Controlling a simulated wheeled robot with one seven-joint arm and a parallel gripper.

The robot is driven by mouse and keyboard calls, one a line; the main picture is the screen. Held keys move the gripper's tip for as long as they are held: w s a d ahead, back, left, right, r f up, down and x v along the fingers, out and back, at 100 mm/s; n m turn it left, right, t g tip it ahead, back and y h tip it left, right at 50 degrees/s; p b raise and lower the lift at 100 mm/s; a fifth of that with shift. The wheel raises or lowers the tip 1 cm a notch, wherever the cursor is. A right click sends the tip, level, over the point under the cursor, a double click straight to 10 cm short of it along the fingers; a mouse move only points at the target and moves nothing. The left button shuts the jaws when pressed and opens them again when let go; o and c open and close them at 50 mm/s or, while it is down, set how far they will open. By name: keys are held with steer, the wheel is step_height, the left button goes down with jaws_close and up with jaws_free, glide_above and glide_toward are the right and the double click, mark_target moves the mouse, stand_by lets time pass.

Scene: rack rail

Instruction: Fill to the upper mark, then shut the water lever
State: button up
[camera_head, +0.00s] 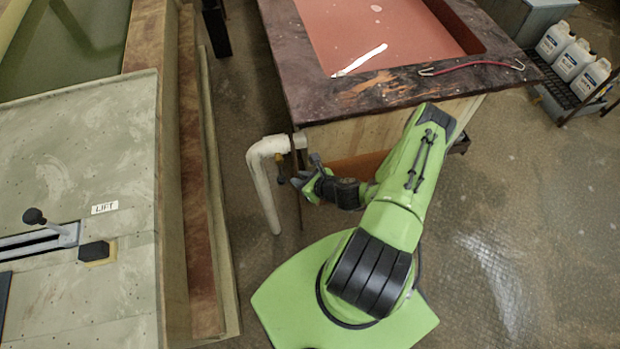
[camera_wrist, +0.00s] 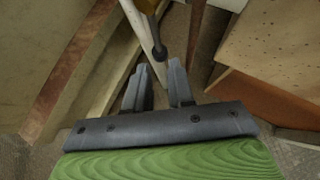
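A white pipe (camera_head: 262,180) bends down beside the tank's near left corner. A small lever (camera_head: 281,172) with a yellowish shaft and dark end hangs by the pipe; I take it for the water lever. In the wrist view the lever's rounded grey end (camera_wrist: 159,52) lies just beyond my fingertips. My gripper (camera_head: 309,184) is to the right of the lever in the head view. In the wrist view my gripper (camera_wrist: 158,74) is open, its two fingers apart with nothing between them. The tank (camera_head: 345,108) holds reddish liquid (camera_head: 385,35). I cannot make out level marks.
A red cord (camera_head: 470,66) lies on the tank's rim. At left, a panel (camera_head: 90,150) has a black-knobbed lever (camera_head: 35,217) and a LIFT label (camera_head: 105,208). White jugs (camera_head: 573,60) stand in a rack at upper right. Floor is clear at lower right.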

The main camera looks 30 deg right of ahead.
steer(key=v, duration=0.5)
steer(key=shift+s+r, duration=0.25)
steer(key=a+r+n+g+y, duration=0.1)
steer(key=a+r+n+g, duration=0.2)
steer(key=r+n, duration=0.8)
steer(key=a+r+n+g+y, duration=0.1)
steer(key=a+r+n+g, duration=0.25)
steer(key=r+n, duration=0.7)
steer(key=s+a+r+n+t+h, duration=0.2)
steer(key=s+a+r+n+h, duration=0.1)
steer(key=s+r+n, duration=0.8)
step_height(320, 180, up, 5)
steer(key=shift+s+f+h, duration=0.1)
steer(key=shift+s+h, duration=0.7)
steer(key=shift+s, duration=0.4)
